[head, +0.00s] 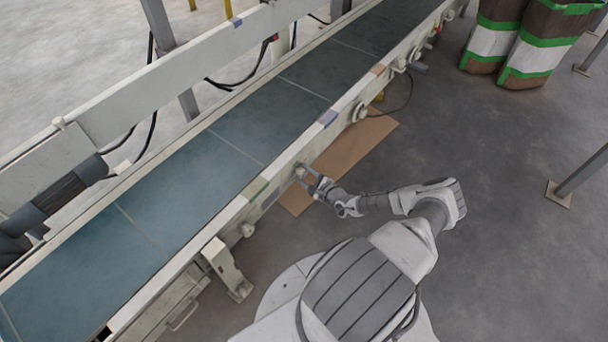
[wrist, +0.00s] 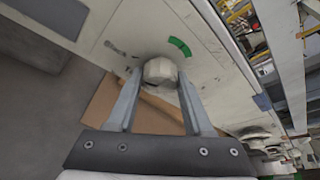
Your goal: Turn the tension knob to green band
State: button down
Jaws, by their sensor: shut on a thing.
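The tension knob (wrist: 160,72) is a pale, faceted knob on the side panel of the conveyor. In the wrist view a green band (wrist: 180,46) is painted on the panel as a short arc, just up and right of the knob. My gripper (wrist: 160,84) has one finger on each side of the knob and is shut on it. In the head view my gripper (head: 304,173) reaches the near side rail of the conveyor. The knob is small there, and its pointer direction cannot be told in either view.
The conveyor (head: 235,150) with its blue-green belt runs diagonally across the head view. A brown cardboard sheet (head: 345,155) lies on the floor beside it. Bags with green stripes (head: 535,50) stand at the upper right. The grey floor at the right is mostly clear.

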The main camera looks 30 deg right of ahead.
jog(key=m+g+y+b, duration=0.1)
jog(key=m, duration=0.2)
jog(key=shift+d+f+y+b, duration=0.1)
jog(key=shift+y+b, duration=0.2)
jog(key=shift+y, duration=0.1)
jog(key=shift+f+m+g+y+b, duration=0.1)
jog(key=shift+m+g+y+b, duration=0.4)
jog(key=shift+m+b, duration=0.6)
jog(key=shift+m+y+b, duration=0.8)
jog(key=shift+b, duration=0.2)
jog(key=m+y, duration=0.2)
jog(key=m, duration=0.1)
jog(key=shift+m+y, duration=0.3)
jog(key=shift+m, duration=0.1)
jog(key=m+y, duration=0.1)
jog(key=m, duration=0.2)
jog(key=shift+m+y, duration=0.3)
jog(key=shift+y, duration=0.1)
jog(key=shift+d, duration=0.1)
jog(key=shift+c, duration=1.5)
grip_release()
